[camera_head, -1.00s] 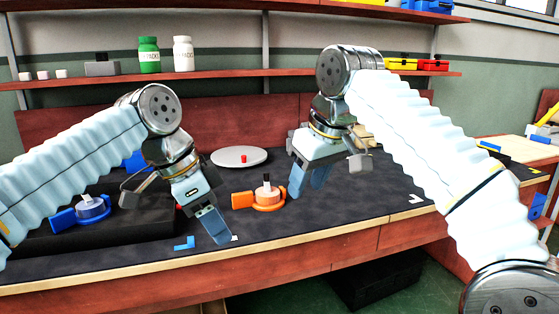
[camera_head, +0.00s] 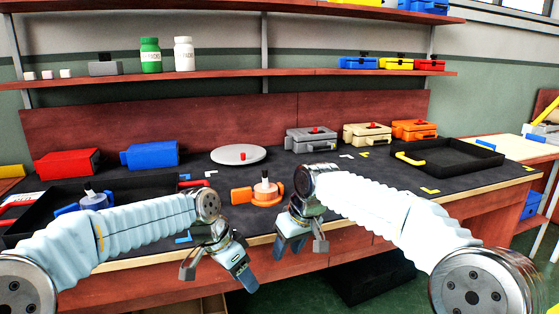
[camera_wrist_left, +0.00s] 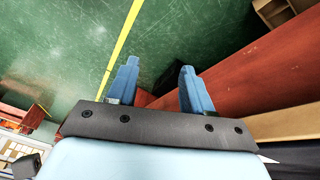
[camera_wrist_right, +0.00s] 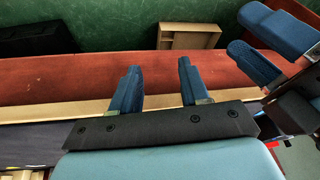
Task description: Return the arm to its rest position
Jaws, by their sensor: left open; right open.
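My left gripper (camera_head: 246,275) hangs in front of the workbench's front edge, low in the head view, its fingers pointing down. In the left wrist view its two blue fingers (camera_wrist_left: 158,92) are apart with nothing between them. My right gripper (camera_head: 290,246) is just right of it, also at the bench's front edge and pointing down. In the right wrist view its fingers (camera_wrist_right: 160,92) are apart and empty. Blue fingers of my other gripper (camera_wrist_right: 265,45) show at the upper right there. Both arms are lowered and bent.
The workbench (camera_head: 345,195) holds an orange holder (camera_head: 258,193), a round grey plate (camera_head: 238,155), a black tray (camera_head: 460,158), and grey, beige (camera_head: 367,134) and orange boxes (camera_head: 413,130). Red (camera_head: 68,163) and blue boxes (camera_head: 152,155) stand at left. Green floor lies below the bench.

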